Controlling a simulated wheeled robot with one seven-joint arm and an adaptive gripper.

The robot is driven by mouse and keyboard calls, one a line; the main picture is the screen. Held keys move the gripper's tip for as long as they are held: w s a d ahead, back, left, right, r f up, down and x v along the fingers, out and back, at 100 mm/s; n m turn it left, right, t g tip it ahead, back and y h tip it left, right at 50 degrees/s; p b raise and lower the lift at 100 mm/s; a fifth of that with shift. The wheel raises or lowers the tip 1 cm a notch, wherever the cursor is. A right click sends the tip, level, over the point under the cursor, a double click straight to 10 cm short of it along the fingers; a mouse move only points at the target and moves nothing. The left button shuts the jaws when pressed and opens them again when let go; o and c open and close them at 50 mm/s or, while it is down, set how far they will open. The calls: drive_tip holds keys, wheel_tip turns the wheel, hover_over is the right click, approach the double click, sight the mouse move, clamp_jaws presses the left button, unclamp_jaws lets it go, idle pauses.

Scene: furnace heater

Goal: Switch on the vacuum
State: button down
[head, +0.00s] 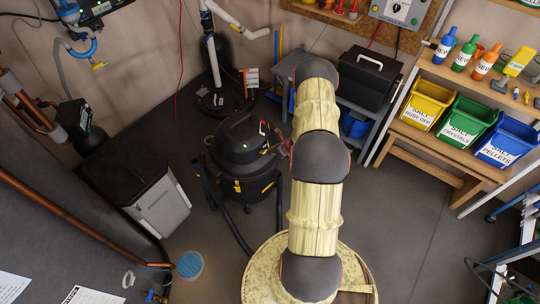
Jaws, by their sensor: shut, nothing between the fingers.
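The vacuum (236,175) is a black canister on casters, standing upright on the dark floor left of my arm in the head view. Its domed lid has a grey label and a small red-and-white part (263,128) on its right side, which may be the switch. My gripper (273,149) shows only as a small dark and reddish shape at the lid's right side, mostly hidden behind my arm. It appears shut and empty. I cannot tell whether it touches the vacuum.
A black hose (232,222) lies on the floor by the vacuum. A grey-and-black bin (150,195) stands left. Behind are a sump pit with a white pipe (213,62) and a black toolbox (370,78) on a shelf. Salt bins (468,124) stand right. The floor right of my arm is clear.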

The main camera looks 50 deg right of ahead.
drive_tip(key=shift+s+r, duration=0.35)
drive_tip(key=shift+r, duration=0.55)
